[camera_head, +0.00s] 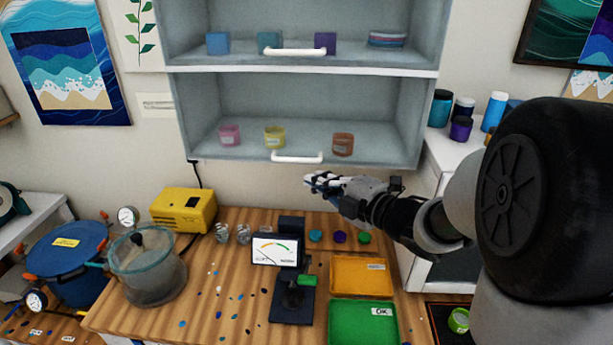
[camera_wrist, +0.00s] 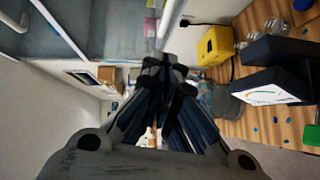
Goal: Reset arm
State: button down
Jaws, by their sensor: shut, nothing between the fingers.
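My gripper (camera_head: 318,180) is held out to the left above the back of the wooden table, just below the lower shelf of the wall cabinet (camera_head: 432,110). In the wrist view its fingers (camera_wrist: 166,68) come together at the tips, with nothing between them. My arm reaches in from the right side of the head view.
On the table (camera_head: 225,295) stand a black gauge device (camera_head: 290,310), a yellow box (camera_head: 183,210), a glass pot (camera_head: 147,270), an orange tray (camera_head: 361,290) and a green OK tray (camera_head: 340,325). The cabinet holds cubes above and jars below; its lower handle (camera_head: 297,158) is close above my gripper.

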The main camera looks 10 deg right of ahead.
jog(key=s+d+f+m+g+h+b, duration=0.3)
jog(key=s+d+m+h+b, duration=0.25)
jog(key=s+m+h, duration=0.75)
jog(key=s+a+f+m+g+y+b, duration=0.1)
jog(key=s+a+f+m+g+y, duration=0.1)
jog(key=s, duration=0.7)
jog(key=s+a+f+m+g+y+b, duration=0.1)
jog(key=s+a+f+m+g+y, duration=0.2)
jog(key=s+a+f+m, duration=0.3)
jog(key=s+f+m+g, duration=0.1)
jog(key=s, duration=0.3)
jog(key=shift+f+g, duration=0.15)
jog(key=shift+g, duration=0.25)
jog(key=shift+s, duration=0.1)
